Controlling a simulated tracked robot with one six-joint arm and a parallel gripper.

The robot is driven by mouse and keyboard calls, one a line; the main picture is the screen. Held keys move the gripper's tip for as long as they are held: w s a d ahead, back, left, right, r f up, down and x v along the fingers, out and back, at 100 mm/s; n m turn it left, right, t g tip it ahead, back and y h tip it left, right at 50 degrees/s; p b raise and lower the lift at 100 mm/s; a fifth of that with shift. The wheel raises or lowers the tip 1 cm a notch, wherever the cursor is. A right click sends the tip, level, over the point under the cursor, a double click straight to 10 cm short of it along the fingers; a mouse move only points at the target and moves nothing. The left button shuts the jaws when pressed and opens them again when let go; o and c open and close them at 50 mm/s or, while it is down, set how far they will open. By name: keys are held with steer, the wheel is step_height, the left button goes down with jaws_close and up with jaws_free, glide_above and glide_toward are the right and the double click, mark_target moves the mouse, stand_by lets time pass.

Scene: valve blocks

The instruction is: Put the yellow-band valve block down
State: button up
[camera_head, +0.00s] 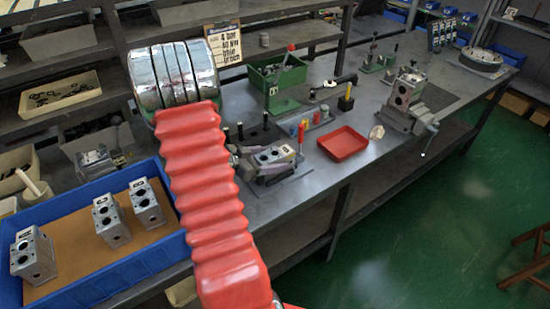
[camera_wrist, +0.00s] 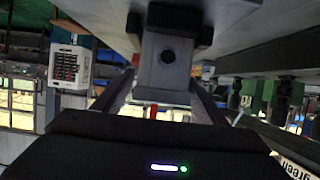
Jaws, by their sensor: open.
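In the wrist view a grey metal block (camera_wrist: 168,62) with a round dark hole stands between the fingers of my gripper (camera_wrist: 165,82). The fingers are apart on either side of it; contact is hard to tell. No yellow band shows on it. In the head view a grey valve block (camera_head: 275,155) sits in a fixture on the bench, just right of my red arm sleeve. Three more valve blocks, one of them this block (camera_head: 112,220), stand in the blue tray (camera_head: 105,285). My fingers are not clear in the head view, where my arm hides part of the scene.
A red tray (camera_head: 343,143) lies on the bench right of the fixture, with a vise (camera_head: 408,107) holding a block farther right. A green bin (camera_head: 275,80) stands behind. Bare bench (camera_head: 375,95) shows between them.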

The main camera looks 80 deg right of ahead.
steer(key=v, duration=1)
steer(key=shift+w+a, duration=0.15)
steer(key=shift+w, duration=0.05)
steer(key=shift+r, duration=0.15)
stand_by(0.4)
